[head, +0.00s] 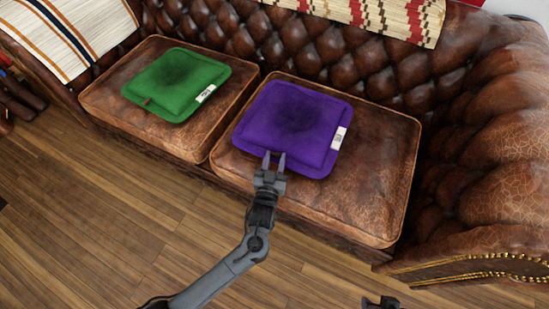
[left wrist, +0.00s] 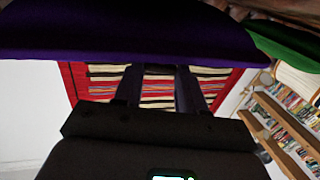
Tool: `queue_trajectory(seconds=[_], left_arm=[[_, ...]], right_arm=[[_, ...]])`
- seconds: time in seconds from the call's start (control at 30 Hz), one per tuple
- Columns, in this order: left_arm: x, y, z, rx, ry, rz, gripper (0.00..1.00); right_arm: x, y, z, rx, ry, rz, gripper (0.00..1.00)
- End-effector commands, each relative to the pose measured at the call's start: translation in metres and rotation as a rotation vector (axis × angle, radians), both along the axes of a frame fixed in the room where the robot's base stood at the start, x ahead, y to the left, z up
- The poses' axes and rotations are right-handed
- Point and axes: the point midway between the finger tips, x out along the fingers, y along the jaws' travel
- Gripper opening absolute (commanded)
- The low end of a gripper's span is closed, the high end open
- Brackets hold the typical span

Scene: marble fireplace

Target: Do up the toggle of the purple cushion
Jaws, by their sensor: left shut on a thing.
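The purple cushion (head: 291,120) lies flat on the right seat of the brown leather sofa, with a white label on its right edge. My left gripper (head: 274,157) is at the middle of its front edge, fingertips against the rim. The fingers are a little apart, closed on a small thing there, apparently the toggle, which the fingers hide. In the left wrist view the underside of the purple cushion (left wrist: 120,35) fills the top, just beyond the fingers (left wrist: 160,80). Part of my right gripper (head: 380,302) shows at the bottom edge; its fingers are too cut off to read.
A green cushion (head: 175,85) with a small brown toggle (head: 147,101) at its front edge lies on the left seat. The sofa's right arm (head: 470,195) rises on the right. Bare leather (head: 375,190) lies right of the purple cushion. The wooden floor (head: 110,215) in front is clear.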

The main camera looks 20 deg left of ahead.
Motion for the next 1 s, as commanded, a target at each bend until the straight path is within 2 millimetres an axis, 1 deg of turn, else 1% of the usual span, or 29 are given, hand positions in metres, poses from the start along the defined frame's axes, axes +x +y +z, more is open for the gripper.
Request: queue_trajectory(seconds=[0.1,0.13,0.3,0.57,0.67,0.83,1.0], left_arm=[[0.0,0.001,0.0,0.002,0.0,0.001,0.1],[0.0,0.001,0.0,0.002,0.0,0.001,0.41],[0.0,0.001,0.0,0.002,0.0,0.0,0.66],[0.0,0.001,0.0,0.002,0.0,-0.001,0.66],[-0.003,0.0,0.001,0.002,0.001,-0.001,0.66],[-0.02,-0.004,0.003,0.0,0.003,-0.002,0.66],[-0.049,-0.009,0.003,0.001,0.004,-0.001,0.66]], right_arm=[[0.0,0.0,0.0,0.001,0.0,-0.001,0.43],[0.0,0.0,0.0,0.001,0.0,-0.001,0.43],[0.0,0.001,0.0,0.003,0.0,-0.002,0.43],[0.0,0.002,0.0,0.006,0.001,-0.003,0.43],[0.0,0.002,0.002,0.007,0.001,-0.004,0.43],[0.0,0.002,0.013,0.006,0.002,-0.003,0.43],[0.0,0.002,0.029,0.006,0.002,-0.003,0.43]])
